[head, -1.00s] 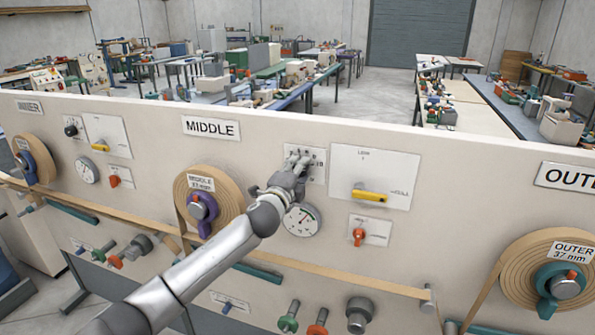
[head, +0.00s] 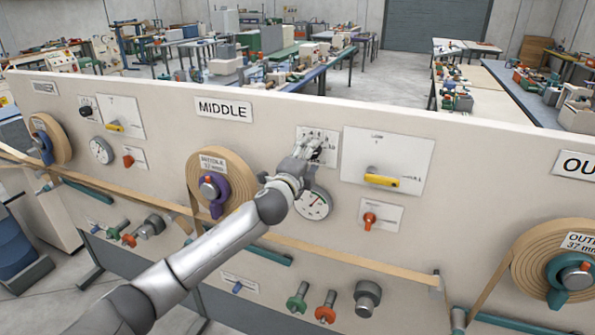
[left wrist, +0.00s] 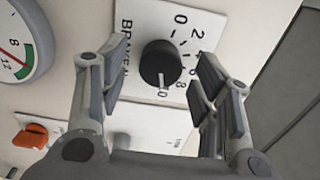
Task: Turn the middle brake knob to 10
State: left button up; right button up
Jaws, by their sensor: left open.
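The middle brake knob (left wrist: 160,62) is a round black knob on a white scale plate (left wrist: 182,15) that also shows in the head view (head: 303,132). In the left wrist view its white pointer line is at the 10 mark. My left gripper (head: 313,148) is in front of this plate and hides much of it in the head view. In the left wrist view the left gripper (left wrist: 162,75) is open, with one finger on each side of the knob and gaps between. I cannot tell how far the fingertips are from the panel. My right gripper is not in view.
A round gauge (head: 313,203) sits just below the plate. To the right are a yellow-handled switch (head: 385,180) and an orange knob (head: 369,218). The middle tape roll (head: 232,170) is to the left. The panel's top edge is above.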

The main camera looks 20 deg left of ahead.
pick_arm(q)
jog(key=s, duration=1)
jog(key=shift+a, duration=0.25)
jog(key=s+a+f+n+g+y+b, duration=0.1)
jog(key=a+f+n+g+b, duration=0.15)
jog(key=f, duration=1.25)
jog(key=s+a+f+n+g+b, duration=0.1)
jog(key=a+f+n+g, duration=0.15)
jog(key=f, duration=1.35)
jog(key=s+f+n+g+b, duration=0.1)
jog(key=s+f+n+g, duration=0.1)
jog(key=s+f, duration=0.65)
jog(key=s+f+n+g+b, duration=0.1)
jog(key=s+f+n+g, duration=0.15)
jog(key=f, duration=1.15)
jog(key=s+d+f+n+g+b, duration=0.1)
jog(key=s+f+n+g+b, duration=0.15)
jog(key=s+f, duration=1.1)
jog(key=s+d+f+n+g+b, duration=0.1)
jog(key=s+f+n+g, duration=0.15)
jog(key=s+f, duration=1.05)
jog(key=s+d+f+n+g, duration=0.1)
jog(key=s+d+g, duration=0.1)
jog(key=s, duration=1.7)
jog(key=shift+d+n+b, duration=0.35)
jog(key=shift+d+b, duration=0.05)
jog(key=shift+b, duration=0.05)
